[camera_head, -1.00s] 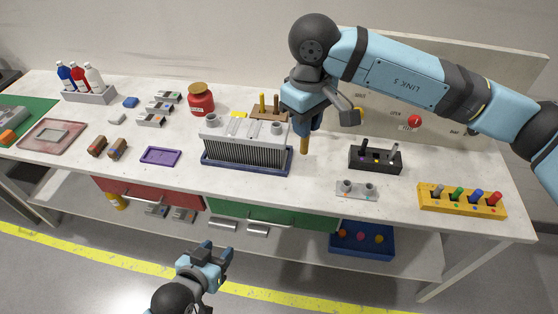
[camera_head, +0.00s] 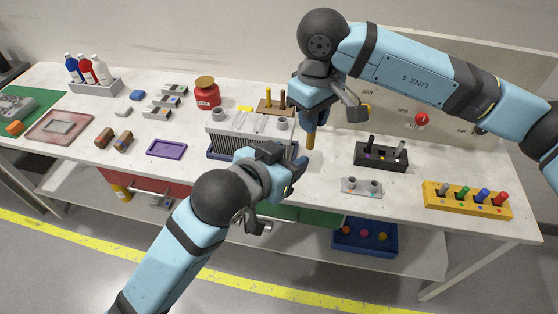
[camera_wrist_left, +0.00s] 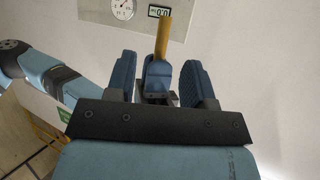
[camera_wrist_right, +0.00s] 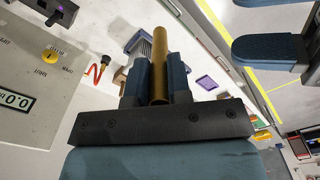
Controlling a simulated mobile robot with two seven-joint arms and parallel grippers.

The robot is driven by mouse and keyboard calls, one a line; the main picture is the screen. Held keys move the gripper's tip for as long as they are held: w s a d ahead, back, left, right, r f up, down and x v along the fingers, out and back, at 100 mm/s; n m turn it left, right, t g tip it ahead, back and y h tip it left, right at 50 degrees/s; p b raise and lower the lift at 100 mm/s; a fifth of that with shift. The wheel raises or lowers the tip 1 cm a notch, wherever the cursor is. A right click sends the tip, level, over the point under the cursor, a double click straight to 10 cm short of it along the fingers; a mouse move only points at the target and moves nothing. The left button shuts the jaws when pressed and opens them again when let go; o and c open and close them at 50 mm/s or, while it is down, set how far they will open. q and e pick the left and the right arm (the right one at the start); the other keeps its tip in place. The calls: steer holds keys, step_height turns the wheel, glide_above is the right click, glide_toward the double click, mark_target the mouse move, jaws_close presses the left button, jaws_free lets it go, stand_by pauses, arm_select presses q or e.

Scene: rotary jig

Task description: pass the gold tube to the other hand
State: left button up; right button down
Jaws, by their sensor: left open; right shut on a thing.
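The gold tube (camera_head: 311,140) hangs below my right gripper (camera_head: 312,122), which is shut on it above the table. In the right wrist view the gold tube (camera_wrist_right: 161,60) stands between the closed fingers of that gripper (camera_wrist_right: 158,80). My left gripper (camera_head: 294,172) is open and empty, a little below and left of the tube in the head view. In the left wrist view the open fingers of the left gripper (camera_wrist_left: 158,78) show, with the tube (camera_wrist_left: 163,38) beyond and between them. One finger of the left gripper (camera_wrist_right: 268,50) shows at the upper right in the right wrist view.
A grey ribbed block (camera_head: 225,128) in a blue tray stands behind my left gripper. A black holder (camera_head: 381,156), a grey plate with two sockets (camera_head: 361,187) and a yellow rack (camera_head: 467,200) stand to the right. A red jar (camera_head: 207,94) stands farther back.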

mark_target(312, 145)
arm_select(q)
steer(key=x, duration=0.9)
steer(key=shift+w+d+f, duration=0.15)
steer(key=shift+w+f, duration=0.05)
jaws_close()
arm_select(e)
steer(key=c, duration=1)
jaws_free()
